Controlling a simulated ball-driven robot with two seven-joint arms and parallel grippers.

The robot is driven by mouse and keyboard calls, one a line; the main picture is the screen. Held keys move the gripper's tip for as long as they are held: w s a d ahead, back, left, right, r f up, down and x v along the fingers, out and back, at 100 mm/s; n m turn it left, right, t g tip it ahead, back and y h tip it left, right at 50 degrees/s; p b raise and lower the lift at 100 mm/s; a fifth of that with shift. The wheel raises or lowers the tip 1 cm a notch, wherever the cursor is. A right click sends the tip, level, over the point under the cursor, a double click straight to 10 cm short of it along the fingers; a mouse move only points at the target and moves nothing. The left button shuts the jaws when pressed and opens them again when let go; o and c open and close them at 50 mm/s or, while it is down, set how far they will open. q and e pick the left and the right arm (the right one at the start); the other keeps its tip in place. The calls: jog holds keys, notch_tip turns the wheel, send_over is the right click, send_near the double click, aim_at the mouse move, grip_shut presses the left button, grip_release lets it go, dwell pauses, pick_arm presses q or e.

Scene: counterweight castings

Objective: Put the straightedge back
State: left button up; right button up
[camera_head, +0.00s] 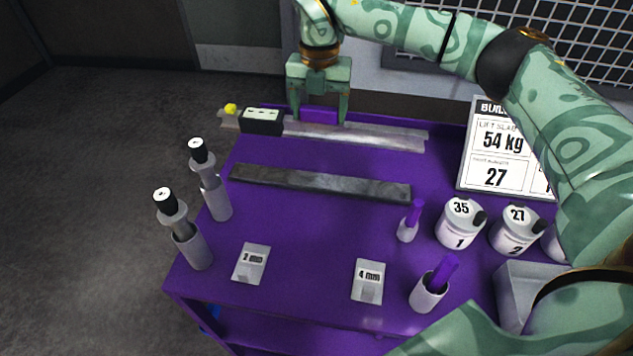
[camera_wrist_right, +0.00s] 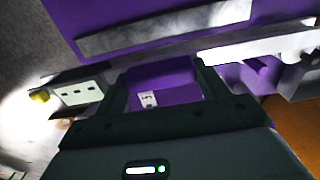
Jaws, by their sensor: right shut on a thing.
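A long pale metal bar (camera_head: 385,134), which looks like the straightedge, lies along the back of the purple table (camera_head: 290,228). In the right wrist view, the pale bar (camera_wrist_right: 275,45) runs behind the jaws. My right gripper (camera_head: 319,116) reaches down at the back edge, shut on a purple block (camera_head: 319,115) at the pale bar. In the right wrist view, the purple block (camera_wrist_right: 165,85) sits between the fingers and bears a small white label. I cannot tell whether block and bar are one piece. My left gripper is not in view.
A dark grey bar (camera_head: 320,183) lies mid-table. A black labelled box (camera_head: 262,121) and yellow knob (camera_head: 230,108) are at the pale bar's left end. Grey bottle-like posts (camera_head: 190,240) stand left. A sign (camera_head: 500,150) and numbered canisters (camera_head: 461,225) are right. Small tags (camera_head: 368,281) lie in front.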

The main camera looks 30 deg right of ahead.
aim_at(319, 117)
jog(key=f+b, duration=0.1)
jog(key=f, duration=0.1)
jog(key=w+f+b, duration=0.1)
jog(key=f+b, duration=0.1)
jog(key=f, duration=0.1)
jog(key=shift+w+d+f, duration=0.1)
jog(key=shift+d+f, duration=0.1)
notch_tip(319, 117, down, 10)
jog(key=shift+r+b, duration=0.15)
jog(key=shift+b, duration=0.9)
jog(key=shift+r, duration=0.1)
jog(key=o, duration=1.4)
notch_tip(319, 117, up, 12)
jog(key=p, duration=0.3)
